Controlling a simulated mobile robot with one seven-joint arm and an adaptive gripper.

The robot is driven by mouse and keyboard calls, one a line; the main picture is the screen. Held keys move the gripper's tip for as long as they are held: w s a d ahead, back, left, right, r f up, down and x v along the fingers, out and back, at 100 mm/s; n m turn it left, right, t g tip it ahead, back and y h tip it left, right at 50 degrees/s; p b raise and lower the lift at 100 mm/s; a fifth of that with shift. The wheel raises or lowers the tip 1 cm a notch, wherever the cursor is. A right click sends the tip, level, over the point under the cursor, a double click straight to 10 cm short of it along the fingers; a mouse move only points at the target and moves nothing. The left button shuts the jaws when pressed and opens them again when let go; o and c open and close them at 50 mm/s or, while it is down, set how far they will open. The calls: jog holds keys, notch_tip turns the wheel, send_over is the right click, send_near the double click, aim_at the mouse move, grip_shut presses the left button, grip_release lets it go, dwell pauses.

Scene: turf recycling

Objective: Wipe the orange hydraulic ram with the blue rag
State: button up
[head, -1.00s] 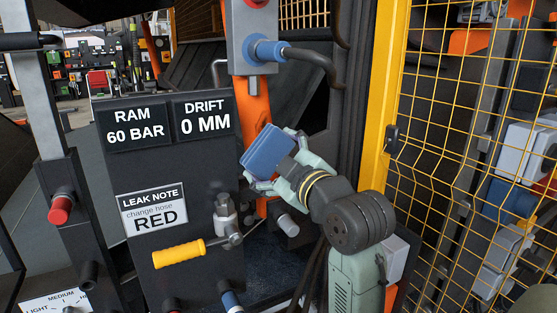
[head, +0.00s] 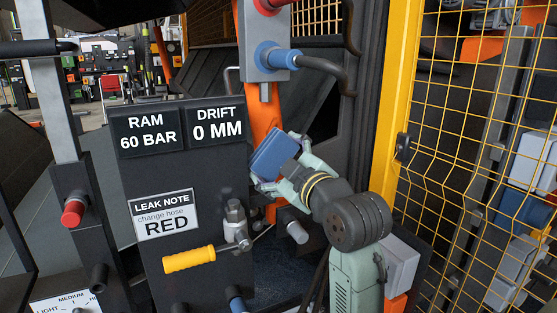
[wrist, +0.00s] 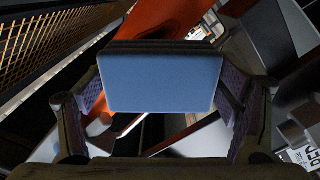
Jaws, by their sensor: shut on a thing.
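The orange hydraulic ram (head: 262,115) stands upright behind the dark panel, running down from the grey block with hose fittings. It also shows in the wrist view (wrist: 160,20) as an orange bar behind the rag. The blue rag (head: 272,152) is a folded pad in front of the ram; in the wrist view (wrist: 165,82) it lies between both fingers. My gripper (head: 283,168) is shut on the rag. In the head view the rag overlaps the ram; whether it touches it I cannot tell. Part of the ram is hidden behind the rag.
The dark panel (head: 170,235) has ram and drift displays, a "change hose RED" leak note (head: 165,213) and a yellow-handled lever (head: 190,259). A blue hose fitting (head: 277,57) sits above. A yellow mesh guard (head: 470,130) stands close on the right.

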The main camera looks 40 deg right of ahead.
aim_at(295, 143)
jog(key=shift+x, duration=0.95)
jog(key=shift+s+d, duration=0.25)
jog(key=shift+d, duration=0.65)
jog(key=shift+s+d, duration=0.3)
jog(key=shift+d, duration=0.65)
jog(key=shift+w+d, duration=0.1)
jog(key=shift+w+a+b, duration=0.15)
jog(key=shift+w+a, duration=0.05)
jog(key=shift+a, duration=0.45)
jog(key=shift+w+a+b, duration=0.1)
jog(key=shift+w+a, duration=0.15)
jog(key=shift+a, duration=0.45)
jog(key=shift+w+a+b, duration=0.15)
jog(key=shift+w+a, duration=0.05)
jog(key=shift+a, duration=0.45)
jog(key=shift+r+p, duration=1.1)
jog(key=shift+r, duration=0.4)
jog(key=shift+c, duration=0.5)
jog(key=shift+s+d, duration=0.2)
jog(key=shift+d, duration=0.45)
jog(key=shift+s+d, duration=0.2)
jog(key=shift+d, duration=0.45)
jog(key=shift+s+d, duration=0.25)
jog(key=shift+d, duration=0.4)
jog(key=shift+w, duration=0.1)
